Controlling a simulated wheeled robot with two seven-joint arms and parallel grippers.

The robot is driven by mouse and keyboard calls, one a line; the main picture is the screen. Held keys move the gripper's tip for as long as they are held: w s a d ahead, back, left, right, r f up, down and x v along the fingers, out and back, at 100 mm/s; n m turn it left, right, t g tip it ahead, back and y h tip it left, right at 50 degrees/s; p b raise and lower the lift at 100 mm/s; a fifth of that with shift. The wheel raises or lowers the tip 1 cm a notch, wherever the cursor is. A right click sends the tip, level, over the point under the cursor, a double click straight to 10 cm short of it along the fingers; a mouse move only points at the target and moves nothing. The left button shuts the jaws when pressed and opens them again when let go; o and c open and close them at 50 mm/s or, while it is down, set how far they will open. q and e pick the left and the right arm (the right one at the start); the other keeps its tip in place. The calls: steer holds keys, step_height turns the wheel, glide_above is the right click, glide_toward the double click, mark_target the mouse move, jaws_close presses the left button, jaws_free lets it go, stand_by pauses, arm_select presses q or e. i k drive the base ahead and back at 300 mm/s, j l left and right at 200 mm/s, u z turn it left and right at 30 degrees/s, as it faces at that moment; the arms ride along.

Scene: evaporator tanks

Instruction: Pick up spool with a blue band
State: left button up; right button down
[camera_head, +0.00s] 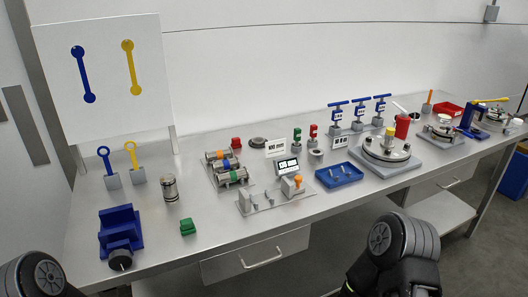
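A rack (211,178) on the table, left of centre, holds several metallic spools lying on their sides. The spool with a blue band (227,165) is the middle one. A spool with an orange-red band (216,155) lies behind it and one with a green band (232,176) in front. Only arm parts of mine show at the bottom left and bottom right; neither gripper's fingers are in view. No gripper is seen near the rack.
A metallic cylinder (170,189) stands left of the rack, with a green block (187,227) and a blue vise (120,232) nearby. A grey fixture with a display (288,166) is right of the rack. A blue tray (339,175) lies farther right.

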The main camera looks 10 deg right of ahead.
mark_target(229, 164)
steer(key=i+l+u, duration=0.1)
steer(key=u, duration=0.25)
steer(key=i+l+u, duration=0.2)
steer(key=u, duration=0.15)
steer(key=i+l+u, duration=0.1)
steer(key=u, duration=0.25)
steer(key=l, duration=0.05)
